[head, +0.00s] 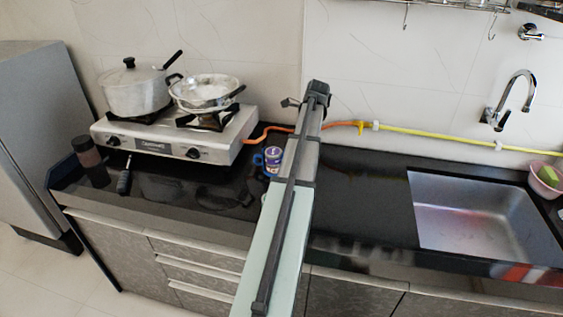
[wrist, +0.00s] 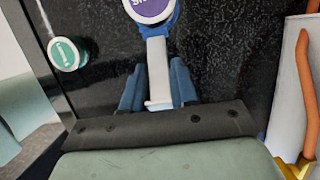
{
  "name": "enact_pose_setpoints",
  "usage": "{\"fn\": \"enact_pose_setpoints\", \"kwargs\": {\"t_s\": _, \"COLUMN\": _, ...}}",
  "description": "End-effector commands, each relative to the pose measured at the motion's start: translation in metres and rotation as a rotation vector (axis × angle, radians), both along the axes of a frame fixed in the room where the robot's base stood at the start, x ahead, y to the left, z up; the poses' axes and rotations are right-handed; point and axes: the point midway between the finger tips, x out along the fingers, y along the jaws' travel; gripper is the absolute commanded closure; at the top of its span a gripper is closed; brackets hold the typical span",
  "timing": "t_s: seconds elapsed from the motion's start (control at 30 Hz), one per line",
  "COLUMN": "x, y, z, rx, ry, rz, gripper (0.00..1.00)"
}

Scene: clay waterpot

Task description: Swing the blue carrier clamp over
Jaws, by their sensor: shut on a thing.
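The blue carrier clamp (wrist: 155,28) is at the top of the wrist view, with its blue ring around a jar with a purple, white-rimmed top (wrist: 148,8). Its pale grey handle runs down between the two blue fingers of my gripper (wrist: 158,85), which is shut on it. In the head view the blue clamp (head: 258,160) and the purple jar (head: 273,155) show just left of my arm, above the black counter. My arm hides the gripper there. I cannot tell whether the jar touches the counter.
A stove (head: 180,140) with a lidded pot (head: 135,92) and a pan (head: 206,92) stands left. An orange hose (head: 340,124) runs along the wall behind. A dark bottle (head: 90,162) stands far left; a sink (head: 480,215) is right. A green round top (wrist: 65,53) shows in the wrist view.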

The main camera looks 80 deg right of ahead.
Motion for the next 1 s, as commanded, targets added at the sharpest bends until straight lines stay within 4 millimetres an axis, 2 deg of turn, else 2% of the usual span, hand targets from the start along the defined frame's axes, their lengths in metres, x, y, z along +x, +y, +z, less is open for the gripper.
{"fn": "enact_pose_setpoints", "kwargs": {"t_s": 1.0, "x": 0.012, "y": -0.001, "z": 0.009, "rx": 0.002, "ry": 0.161, "rz": 0.0, "gripper": 0.83}}
